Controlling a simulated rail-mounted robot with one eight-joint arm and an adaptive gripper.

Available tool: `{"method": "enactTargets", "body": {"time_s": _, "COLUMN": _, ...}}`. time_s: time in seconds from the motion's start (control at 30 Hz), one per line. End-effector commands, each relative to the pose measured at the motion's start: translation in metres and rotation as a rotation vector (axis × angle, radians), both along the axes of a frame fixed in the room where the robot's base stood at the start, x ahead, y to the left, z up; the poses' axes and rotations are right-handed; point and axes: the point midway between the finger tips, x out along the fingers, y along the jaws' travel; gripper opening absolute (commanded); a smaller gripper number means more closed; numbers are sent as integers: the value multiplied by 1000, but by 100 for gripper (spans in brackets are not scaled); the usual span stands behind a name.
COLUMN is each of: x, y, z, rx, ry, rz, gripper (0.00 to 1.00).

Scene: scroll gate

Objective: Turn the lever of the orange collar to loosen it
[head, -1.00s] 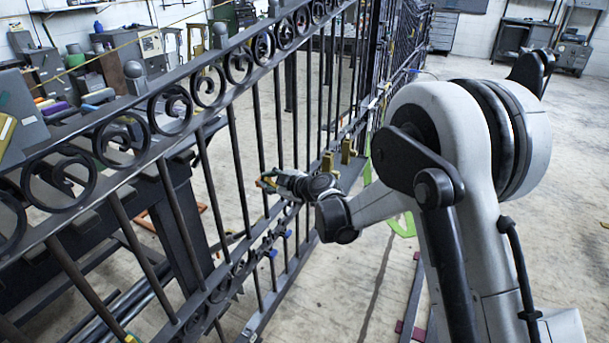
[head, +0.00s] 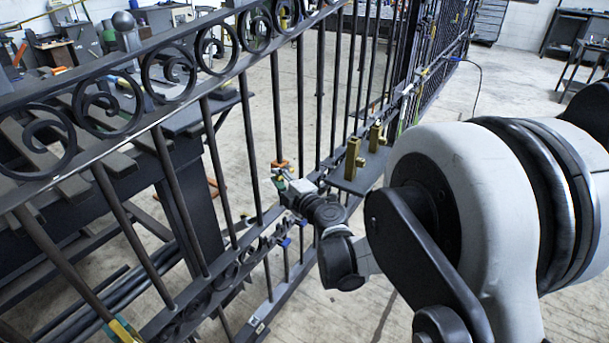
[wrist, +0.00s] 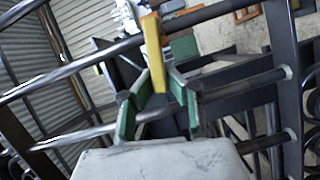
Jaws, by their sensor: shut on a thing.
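The orange collar (head: 280,164) sits around an upright bar of the black gate, in front of my gripper. My gripper (head: 281,182) has green-edged fingers and reaches to the gate beside the bar, just below the collar. In the wrist view, the orange-yellow lever (wrist: 154,55) runs down between the two green fingers of my gripper (wrist: 160,82), which are shut on it. The lever is too small to make out in the head view.
The scroll gate (head: 160,150) stands across the left and middle. Blue collars (head: 285,242) sit on lower bars. Brass blocks (head: 353,158) stand on a small dark shelf right of my gripper. A dark workbench (head: 185,200) is behind the gate. The floor to the right is open.

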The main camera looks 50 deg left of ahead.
Motion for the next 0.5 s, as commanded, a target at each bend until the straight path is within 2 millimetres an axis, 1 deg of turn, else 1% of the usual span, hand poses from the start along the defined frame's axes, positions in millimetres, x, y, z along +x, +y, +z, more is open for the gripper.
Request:
{"method": "enactTargets", "body": {"time_s": 0.1, "x": -10, "y": 5, "z": -2, "rx": 6, "ry": -21, "rz": 11, "gripper": 0}}
{"method": "enactTargets", "body": {"time_s": 0.2, "x": -14, "y": 6, "z": -2, "rx": 9, "ry": -28, "rz": 16, "gripper": 0}}
{"method": "enactTargets", "body": {"time_s": 0.5, "x": -15, "y": 7, "z": -2, "rx": 9, "ry": -32, "rz": 18, "gripper": 0}}
